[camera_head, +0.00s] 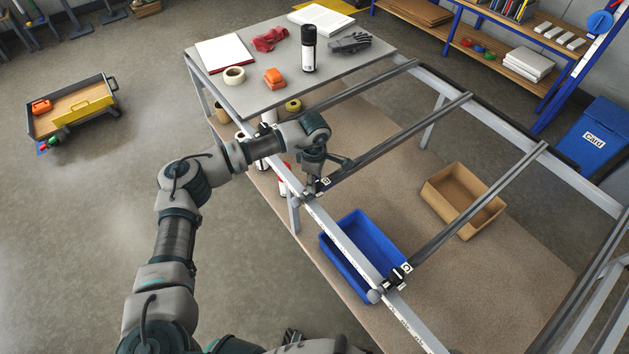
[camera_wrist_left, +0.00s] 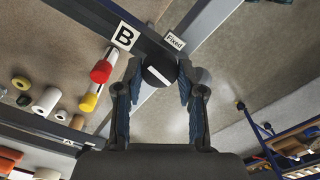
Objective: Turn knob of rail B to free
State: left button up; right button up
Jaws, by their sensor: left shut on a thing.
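Rail B (camera_head: 400,138) is a dark grey bar crossing the frame, with its near end on the light front beam. Its white B label (camera_wrist_left: 125,36) shows in the left wrist view. The knob (camera_wrist_left: 158,72) is round and black with a white line slanting slightly down to the right. A "Fixed" label (camera_wrist_left: 175,41) is just above it; no "free" label can be read. My left gripper (camera_head: 316,186) points down at the near end of rail B. In the left wrist view its two fingers (camera_wrist_left: 159,84) are closed on the knob's sides.
Another rail (camera_head: 480,205) with a C label (camera_head: 406,268) lies nearer. A blue bin (camera_head: 335,258) and a cardboard box (camera_head: 480,222) sit below the frame. A grey tabletop (camera_head: 262,98) with a black spray can (camera_head: 309,48) is behind my left gripper.

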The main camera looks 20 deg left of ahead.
pick_arm(q)
jog(key=shift+f+n, duration=0.25)
jog(key=shift+n, duration=0.85)
pick_arm(e)
jog(key=shift+w+a+r, duration=0.1)
jog(key=shift+w+a, duration=0.2)
jog(key=shift+w, duration=0.6)
pick_arm(q)
jog(key=shift+r, duration=0.1)
pick_arm(e)
jog(key=shift+s, duration=0.4)
pick_arm(q)
jog(key=o, duration=1.1)
jog(key=shift+w, duration=0.1)
jog(key=shift+o, duration=0.2)
jog(key=shift+a, duration=0.1)
jog(key=shift+r, duration=0.25)
notch_tip(320, 180, up, 11)
jog(key=shift+w+r, duration=0.15)
pick_arm(e)
jog(key=shift+w, duration=0.3)
